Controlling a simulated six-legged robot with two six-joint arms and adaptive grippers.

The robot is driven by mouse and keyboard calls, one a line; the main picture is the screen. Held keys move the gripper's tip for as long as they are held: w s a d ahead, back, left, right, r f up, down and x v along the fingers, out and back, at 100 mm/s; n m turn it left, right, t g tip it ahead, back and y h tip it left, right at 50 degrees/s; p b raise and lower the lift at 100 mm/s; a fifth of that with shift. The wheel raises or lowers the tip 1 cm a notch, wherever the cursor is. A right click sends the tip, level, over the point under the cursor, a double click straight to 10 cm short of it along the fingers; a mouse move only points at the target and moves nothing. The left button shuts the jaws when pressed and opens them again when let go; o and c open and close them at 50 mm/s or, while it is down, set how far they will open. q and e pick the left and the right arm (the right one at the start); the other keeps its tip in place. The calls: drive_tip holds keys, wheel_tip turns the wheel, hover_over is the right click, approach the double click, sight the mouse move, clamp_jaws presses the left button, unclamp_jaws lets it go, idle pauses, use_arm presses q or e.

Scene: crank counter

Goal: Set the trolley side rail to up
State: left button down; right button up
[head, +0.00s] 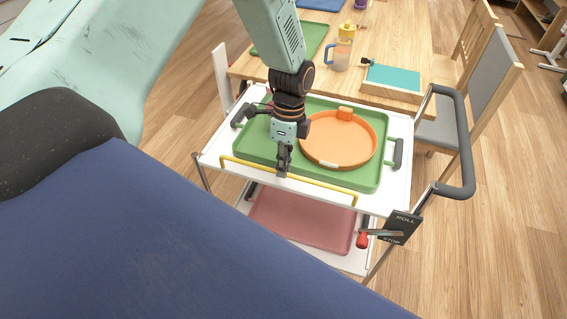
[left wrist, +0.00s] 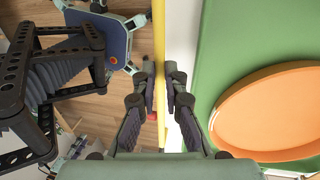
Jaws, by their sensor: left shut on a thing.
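The yellow side rail (head: 320,184) runs along the near long edge of the white trolley (head: 207,160). Its short ends bend down at the trolley's edge. My left gripper (head: 283,172) reaches down from above and is shut on the rail near its middle. In the left wrist view the yellow rail (left wrist: 161,50) passes between the two fingers of my left gripper (left wrist: 161,78). The fingers hide a short piece of the rail. My right gripper is not in view.
A green tray (head: 365,185) with an orange round tray (head: 340,140) lies on the trolley top. A pink tray (head: 300,222) is on the lower shelf. A ROLL/STOP plate (head: 402,224) with a red-knobbed lever (head: 363,240) is at the right corner. A wooden table (head: 395,40) stands behind.

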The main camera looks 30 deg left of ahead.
use_arm(q)
drive_tip(key=c, duration=1.4)
unclamp_jaws()
drive_tip(key=shift+f, duration=0.15)
drive_tip(key=v, duration=1.2)
drive_tip(key=shift+s, duration=0.1)
